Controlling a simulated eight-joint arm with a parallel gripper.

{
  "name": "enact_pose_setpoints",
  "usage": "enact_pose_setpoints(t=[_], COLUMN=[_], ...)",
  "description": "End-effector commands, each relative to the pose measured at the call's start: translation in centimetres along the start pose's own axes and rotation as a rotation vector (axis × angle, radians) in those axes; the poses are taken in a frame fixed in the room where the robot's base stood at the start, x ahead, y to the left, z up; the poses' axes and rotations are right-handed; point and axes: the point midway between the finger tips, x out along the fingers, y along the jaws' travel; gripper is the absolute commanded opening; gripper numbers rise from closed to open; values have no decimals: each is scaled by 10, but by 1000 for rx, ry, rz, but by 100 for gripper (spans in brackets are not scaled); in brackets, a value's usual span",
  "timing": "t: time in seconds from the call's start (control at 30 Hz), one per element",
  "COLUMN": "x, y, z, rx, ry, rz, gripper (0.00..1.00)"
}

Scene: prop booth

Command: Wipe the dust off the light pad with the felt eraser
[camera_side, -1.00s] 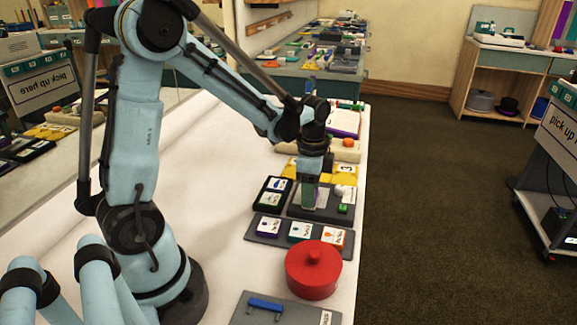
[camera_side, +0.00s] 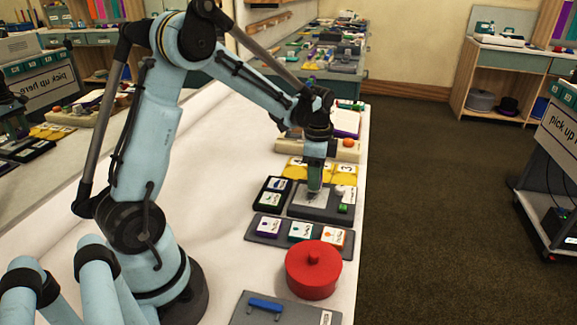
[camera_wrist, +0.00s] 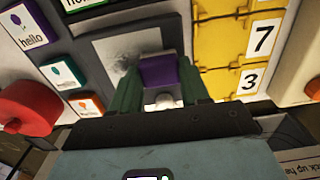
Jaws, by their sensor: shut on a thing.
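The light pad (camera_side: 327,211) is a dark grey frame around a paler square, and it also shows in the wrist view (camera_wrist: 100,40). Grey, speckled dust (camera_wrist: 125,58) lies on the pale square left of the eraser. My gripper (camera_side: 314,188) is low over the pad. In the wrist view its green fingers (camera_wrist: 160,88) are shut on a purple block, the felt eraser (camera_wrist: 160,73). The eraser's underside is hidden, so I cannot tell whether it touches the pad.
A red lidded pot (camera_side: 313,270) and a tray of picture cards (camera_side: 268,228) stand on the near side. A black card tray (camera_side: 271,194) is left of the pad. Yellow number tiles (camera_side: 345,169) lie beyond it. White table is clear further left.

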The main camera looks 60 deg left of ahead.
Motion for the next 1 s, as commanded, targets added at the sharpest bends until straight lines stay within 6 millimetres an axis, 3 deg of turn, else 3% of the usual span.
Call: enact_pose_setpoints(t=[0.8,1.0], x=[0,0], y=[76,61], z=[0,4], rx=[2,-2], ry=[0,0], rz=[1,0], gripper=[17,17])
